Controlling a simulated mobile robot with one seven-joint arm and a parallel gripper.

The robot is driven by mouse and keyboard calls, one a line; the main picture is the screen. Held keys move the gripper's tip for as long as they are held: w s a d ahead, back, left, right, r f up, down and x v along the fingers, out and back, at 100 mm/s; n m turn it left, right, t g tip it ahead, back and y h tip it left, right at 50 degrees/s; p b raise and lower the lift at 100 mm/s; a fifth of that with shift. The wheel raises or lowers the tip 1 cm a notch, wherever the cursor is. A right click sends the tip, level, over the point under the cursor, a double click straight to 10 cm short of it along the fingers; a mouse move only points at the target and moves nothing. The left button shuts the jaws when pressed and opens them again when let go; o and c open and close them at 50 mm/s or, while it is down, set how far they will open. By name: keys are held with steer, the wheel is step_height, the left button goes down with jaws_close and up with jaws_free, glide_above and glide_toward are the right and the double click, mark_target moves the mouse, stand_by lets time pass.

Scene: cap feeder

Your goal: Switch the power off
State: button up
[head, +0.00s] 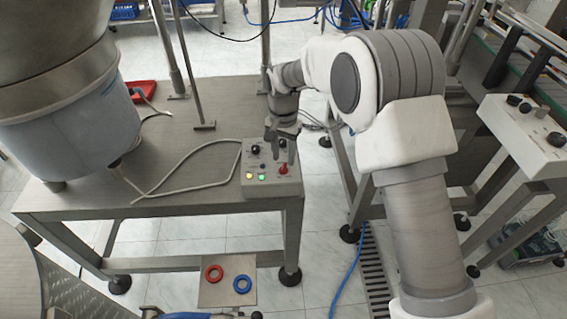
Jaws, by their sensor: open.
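The control box (259,188) sits on the right end of the metal table. It carries black knobs, a lit yellow lamp and a lit green lamp (262,177), and a red switch (283,169) near its right side. Which control is the power switch cannot be read. My gripper (281,157) points down over the box from behind, its fingertips close to the red switch. Whether they touch it cannot be told. The gripper is open and holds nothing visible. It hides part of the box's upper right.
A large steel feeder bowl (75,115) stands on the left of the table (180,140). A pale cable runs across the tabletop to the box. A second control panel (525,130) stands at right.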

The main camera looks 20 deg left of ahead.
mark_target(283, 166)
steer(key=shift+f, duration=1.55)
jaws_close()
